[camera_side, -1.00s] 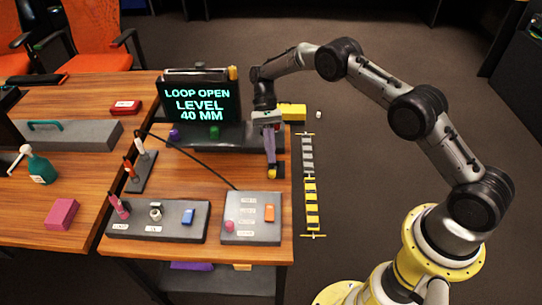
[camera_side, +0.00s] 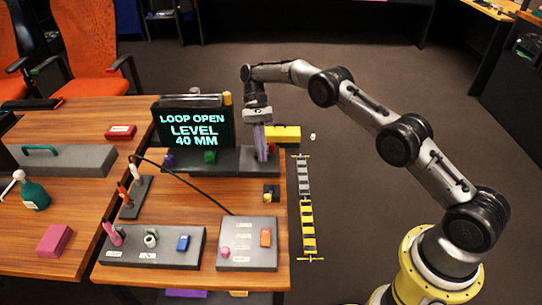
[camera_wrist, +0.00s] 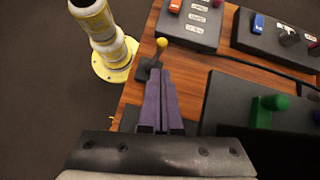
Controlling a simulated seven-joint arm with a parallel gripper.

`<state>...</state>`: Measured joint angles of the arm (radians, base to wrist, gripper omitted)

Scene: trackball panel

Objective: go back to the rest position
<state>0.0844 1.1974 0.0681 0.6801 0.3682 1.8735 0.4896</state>
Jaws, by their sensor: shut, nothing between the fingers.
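My gripper (camera_side: 262,157) hangs pointing down over the right end of the dark console under the screen, with its purple fingers together and nothing held. In the wrist view the closed fingers of my gripper (camera_wrist: 161,80) point toward a small lever with a yellow ball knob (camera_wrist: 162,42). In the side view this yellow-knobbed lever (camera_side: 270,194) stands on a small dark base near the table's right edge, apart from the fingers. The screen (camera_side: 193,130) reads "LOOP OPEN LEVEL 40 MM".
A dark panel (camera_side: 247,260) with an orange switch and pink knob sits at the front right. Another panel (camera_side: 130,250) holds a blue switch. A green knob (camera_side: 210,157) is left of my gripper. A yellow box (camera_side: 288,134) is behind. Floor right of the table is largely open.

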